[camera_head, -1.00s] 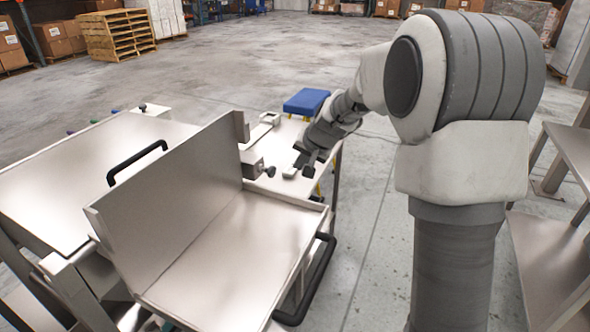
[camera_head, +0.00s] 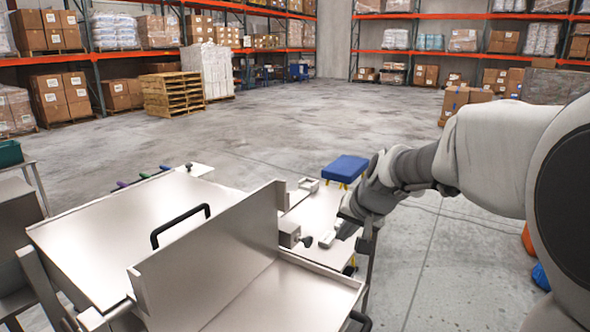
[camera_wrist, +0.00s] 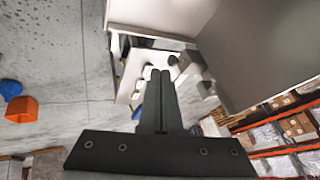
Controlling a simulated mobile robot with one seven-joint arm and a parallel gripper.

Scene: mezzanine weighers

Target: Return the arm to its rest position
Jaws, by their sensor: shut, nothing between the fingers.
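My gripper (camera_wrist: 160,78) is shut and empty; its two dark fingers lie together in the wrist view. In the head view my gripper (camera_head: 345,228) is partly hidden by my own wrist. It hangs above the right end of the metal bench surface, just right of a small block with a dark knob (camera_head: 290,234). I cannot tell from these frames whether the fingers touch anything. My arm reaches in from the right side of the head view.
A metal tray with a tall upright plate (camera_head: 215,262) and black handles stands just left of my gripper. A blue-topped stool (camera_head: 345,168) is behind it. An orange bin (camera_wrist: 21,109) stands on the floor. Open floor (camera_head: 290,115) extends to the pallets and shelves.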

